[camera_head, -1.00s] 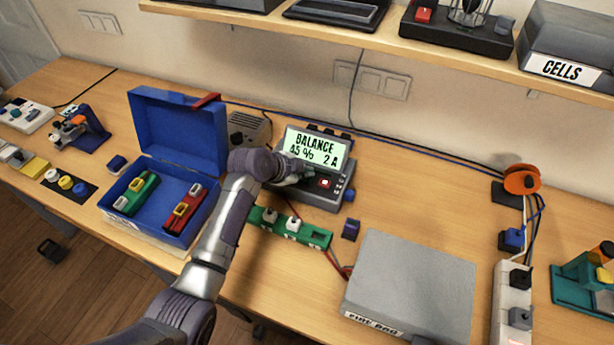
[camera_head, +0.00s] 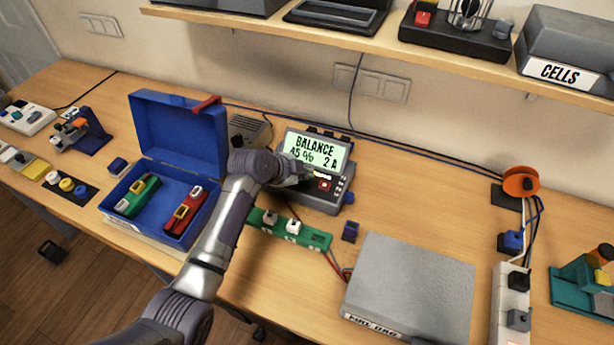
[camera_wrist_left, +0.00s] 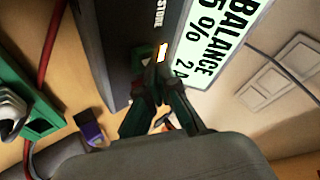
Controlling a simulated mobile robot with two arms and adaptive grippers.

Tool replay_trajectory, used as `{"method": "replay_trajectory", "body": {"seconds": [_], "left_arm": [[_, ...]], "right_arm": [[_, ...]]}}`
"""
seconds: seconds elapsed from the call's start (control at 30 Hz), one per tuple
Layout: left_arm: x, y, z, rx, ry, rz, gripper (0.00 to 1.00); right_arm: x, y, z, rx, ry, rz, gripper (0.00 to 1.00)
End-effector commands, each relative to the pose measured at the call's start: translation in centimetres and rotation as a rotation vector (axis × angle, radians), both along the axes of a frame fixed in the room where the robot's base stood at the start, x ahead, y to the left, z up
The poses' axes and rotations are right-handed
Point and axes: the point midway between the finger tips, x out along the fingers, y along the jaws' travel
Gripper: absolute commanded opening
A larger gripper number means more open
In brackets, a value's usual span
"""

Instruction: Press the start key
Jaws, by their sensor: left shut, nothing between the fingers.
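My right gripper is out of view.
A green battery board (camera_head: 290,228) with red leads lies in front of the charger. An open blue case (camera_head: 180,130) with packs stands left, beside my arm. A grey bag (camera_head: 410,285) lies front right. The shelf (camera_head: 400,50) overhangs the back.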

Motion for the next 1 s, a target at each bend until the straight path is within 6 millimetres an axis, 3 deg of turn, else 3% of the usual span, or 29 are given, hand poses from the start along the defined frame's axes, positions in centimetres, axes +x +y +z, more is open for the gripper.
{"method": "replay_trajectory", "body": {"seconds": [0.53, 1.0], "left_arm": [[0.1, 0.0, 1.3, -0.001, -0.002, 0.001, 0.00], [0.0, 0.0, 5.8, -0.002, -0.001, 0.001, 0.00]], "right_arm": [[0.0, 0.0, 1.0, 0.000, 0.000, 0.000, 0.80], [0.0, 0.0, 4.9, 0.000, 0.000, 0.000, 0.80]]}}
